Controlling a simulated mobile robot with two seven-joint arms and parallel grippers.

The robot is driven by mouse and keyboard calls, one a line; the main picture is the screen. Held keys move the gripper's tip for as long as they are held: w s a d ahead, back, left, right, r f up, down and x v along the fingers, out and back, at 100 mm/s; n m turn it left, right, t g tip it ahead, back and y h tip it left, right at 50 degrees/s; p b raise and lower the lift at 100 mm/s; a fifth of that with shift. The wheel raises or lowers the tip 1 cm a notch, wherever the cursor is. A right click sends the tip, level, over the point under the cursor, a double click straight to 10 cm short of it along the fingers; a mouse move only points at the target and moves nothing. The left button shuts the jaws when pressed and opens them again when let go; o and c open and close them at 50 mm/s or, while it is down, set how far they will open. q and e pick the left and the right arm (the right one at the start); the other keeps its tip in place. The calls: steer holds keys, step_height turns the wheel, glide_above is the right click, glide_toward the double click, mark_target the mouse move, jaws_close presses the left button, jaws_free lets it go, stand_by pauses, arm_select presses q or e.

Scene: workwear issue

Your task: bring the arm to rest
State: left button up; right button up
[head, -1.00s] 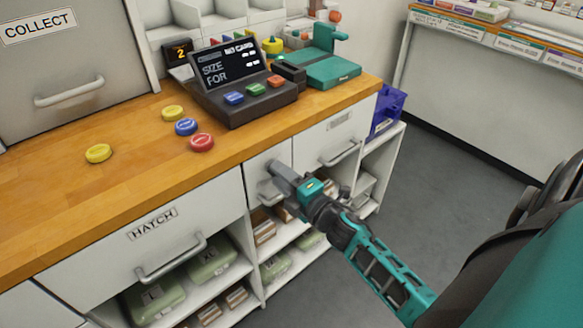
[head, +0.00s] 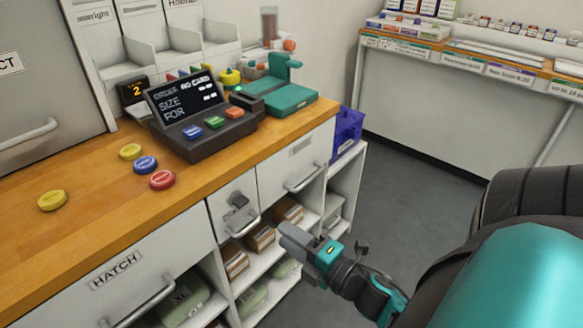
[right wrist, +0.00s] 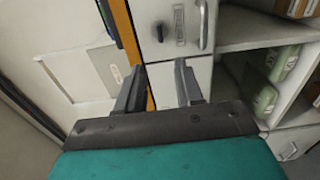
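My right gripper (head: 289,239) reaches in from the lower right of the head view. It hangs in front of the open shelves below the counter, apart from the cabinet front. In the right wrist view the two grey fingers of this gripper (right wrist: 158,78) stand apart with nothing between them. My left gripper is in neither view.
The wooden counter (head: 100,225) holds a dark order terminal (head: 205,135), several coloured round buttons and a teal device (head: 280,95). The HATCH drawer (head: 115,275) and shelves with green packs (head: 180,300) lie below. Grey floor (head: 400,190) is free to the right.

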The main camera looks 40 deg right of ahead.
stand_by(0.4)
steer(key=s+a+f+m+g+p, duration=0.1)
steer(key=s+a+f+m+g, duration=0.1)
steer(key=a+m, duration=0.4)
steer(key=s+a+f+m+g+y+p, duration=0.1)
steer(key=a+f+m+g, duration=0.4)
steer(key=m, duration=0.5)
steer(key=shift+s+a+f+p, duration=0.5)
steer(key=shift+a+f+p, duration=0.1)
steer(key=shift+a, duration=0.5)
